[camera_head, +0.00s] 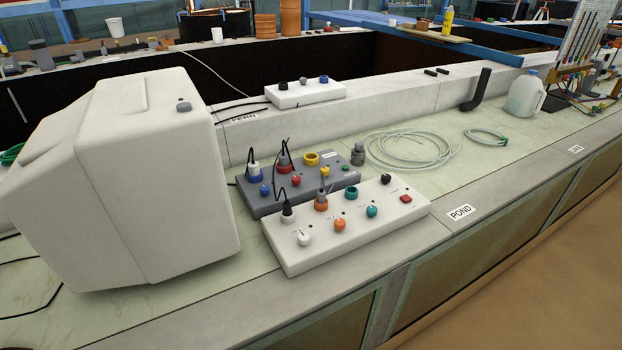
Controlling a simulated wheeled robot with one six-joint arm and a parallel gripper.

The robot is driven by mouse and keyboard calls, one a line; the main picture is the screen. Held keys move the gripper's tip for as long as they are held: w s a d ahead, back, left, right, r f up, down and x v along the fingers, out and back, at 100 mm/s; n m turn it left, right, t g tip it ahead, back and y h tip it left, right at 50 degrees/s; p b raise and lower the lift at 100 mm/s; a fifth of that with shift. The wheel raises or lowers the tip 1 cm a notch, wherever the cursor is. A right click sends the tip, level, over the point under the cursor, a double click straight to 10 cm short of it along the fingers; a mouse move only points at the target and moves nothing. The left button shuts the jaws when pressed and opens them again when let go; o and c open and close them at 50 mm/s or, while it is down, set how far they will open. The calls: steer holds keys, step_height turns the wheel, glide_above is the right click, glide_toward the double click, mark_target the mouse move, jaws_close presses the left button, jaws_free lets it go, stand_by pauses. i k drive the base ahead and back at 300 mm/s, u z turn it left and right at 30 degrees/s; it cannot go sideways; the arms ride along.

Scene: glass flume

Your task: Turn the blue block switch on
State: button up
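A grey control box (300,199) stands on the bench, with a small blue control (265,190) at its front left, in front of a plugged white-and-blue socket (254,174). A small white box (306,96) on the ledge behind has another blue control (323,79) at its right end. I cannot tell which of these is the blue block switch, nor whether any is on or off. My gripper is not in view.
A large white housing (150,180) stands close to the boxes' left. Black cables rise from the plugs. A coiled clear hose (415,148), a grey fitting (357,155) and a plastic jug (525,95) are to the right. The bench's front edge is clear.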

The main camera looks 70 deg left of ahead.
mark_target(266, 189)
steer(key=i, duration=0.6)
steer(key=u, duration=2.8)
steer(key=k, duration=0.5)
steer(key=z, duration=1.65)
steer(key=i, duration=1.2)
steer(key=u, duration=2.5)
